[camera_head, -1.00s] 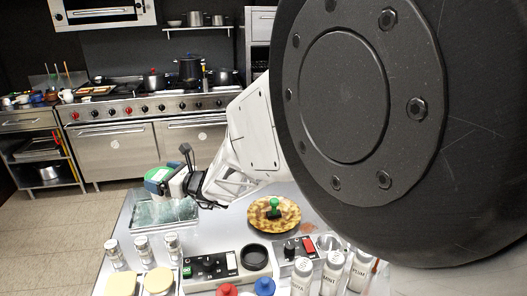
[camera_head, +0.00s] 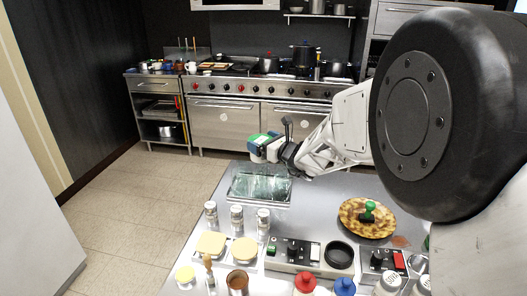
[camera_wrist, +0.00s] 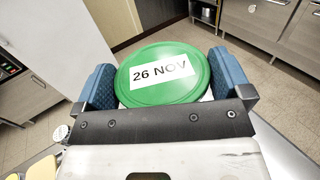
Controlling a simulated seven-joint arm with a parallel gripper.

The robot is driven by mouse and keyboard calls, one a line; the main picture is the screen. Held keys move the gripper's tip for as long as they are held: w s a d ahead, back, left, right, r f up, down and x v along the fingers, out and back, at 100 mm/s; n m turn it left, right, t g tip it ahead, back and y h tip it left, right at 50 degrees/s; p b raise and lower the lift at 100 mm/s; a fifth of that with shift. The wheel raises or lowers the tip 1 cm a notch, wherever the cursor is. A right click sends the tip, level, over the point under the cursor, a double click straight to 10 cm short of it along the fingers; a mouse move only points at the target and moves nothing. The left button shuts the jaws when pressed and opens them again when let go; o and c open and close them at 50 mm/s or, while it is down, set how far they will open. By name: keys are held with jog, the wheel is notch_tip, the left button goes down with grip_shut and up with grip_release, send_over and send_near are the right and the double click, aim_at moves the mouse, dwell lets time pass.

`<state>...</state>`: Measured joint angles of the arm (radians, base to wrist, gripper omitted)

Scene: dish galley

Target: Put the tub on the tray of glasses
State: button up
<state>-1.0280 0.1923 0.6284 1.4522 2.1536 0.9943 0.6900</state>
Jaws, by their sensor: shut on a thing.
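The tub (camera_wrist: 163,90) has a green lid with a white label reading "26 NOV". In the wrist view it sits between the two blue finger pads of my gripper (camera_wrist: 160,88), which is shut on it. In the head view the tub (camera_head: 258,141) shows green and white at the end of my gripper (camera_head: 266,150). It is held in the air over the far side of the tray of glasses (camera_head: 232,198), apart from it. The tray is a shallow tray on the counter with a glassy, greenish inside; single glasses are too small to tell.
Several shakers (camera_head: 237,219) stand in front of the tray. A brown patterned plate (camera_head: 350,220) with a green-handled stamp is to the right. Control boxes (camera_head: 292,250), a black bowl (camera_head: 339,254) and yellow pads (camera_head: 211,244) lie nearer. Floor is open left of the counter.

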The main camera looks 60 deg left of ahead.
jog(key=shift+f, duration=1.7)
jog(key=shift+f, duration=0.1)
jog(key=o, duration=0.7)
jog(key=shift+d, duration=0.1)
jog(key=shift+d, duration=0.25)
jog(key=v, duration=1.1)
jog(key=shift+w+d, duration=0.15)
